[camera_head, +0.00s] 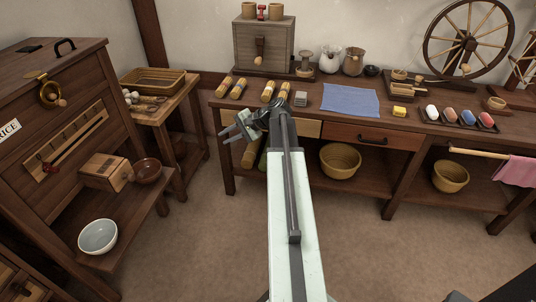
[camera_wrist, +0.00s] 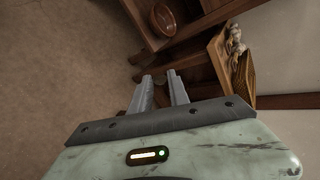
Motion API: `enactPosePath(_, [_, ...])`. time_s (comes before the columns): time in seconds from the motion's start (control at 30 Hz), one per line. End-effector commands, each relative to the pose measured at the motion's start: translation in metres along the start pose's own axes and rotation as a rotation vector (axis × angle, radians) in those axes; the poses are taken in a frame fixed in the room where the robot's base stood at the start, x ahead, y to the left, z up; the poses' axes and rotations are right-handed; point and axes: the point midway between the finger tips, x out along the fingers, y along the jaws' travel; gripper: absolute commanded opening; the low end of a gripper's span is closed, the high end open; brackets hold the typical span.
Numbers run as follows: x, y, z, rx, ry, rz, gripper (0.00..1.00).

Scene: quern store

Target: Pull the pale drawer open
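The pale drawer (camera_head: 308,129) is in the bench front in the head view, left of a darker drawer. Its face looks flush with the bench, and my arm hides part of it, so I cannot see a handle. My gripper (camera_head: 229,128) is in front of the bench's left end, pointing left, beside the drawer and apart from it. In the wrist view the two grey fingers of my gripper (camera_wrist: 160,76) stand apart with nothing between them. The pale drawer does not show in the wrist view.
A red-brown drawer (camera_head: 372,138) with a black handle is to the right. A side table (camera_head: 160,113) with a wicker tray (camera_head: 152,80) stands left of my gripper. A basket (camera_head: 340,160) sits on the lower shelf. The floor before the bench is clear.

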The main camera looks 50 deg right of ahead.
Motion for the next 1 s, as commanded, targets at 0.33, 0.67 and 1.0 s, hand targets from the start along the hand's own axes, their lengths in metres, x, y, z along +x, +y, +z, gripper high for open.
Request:
enactPosePath(0.33, [-0.113,0.101,-0.170,0.351,0.126,-0.455,0.22])
enactPosePath(0.67, [-0.126,0.100,-0.179,0.377,0.132,-0.498,0.22])
enactPosePath(1.0, [-0.074,0.075,-0.193,0.376,0.132,-0.497,0.22])
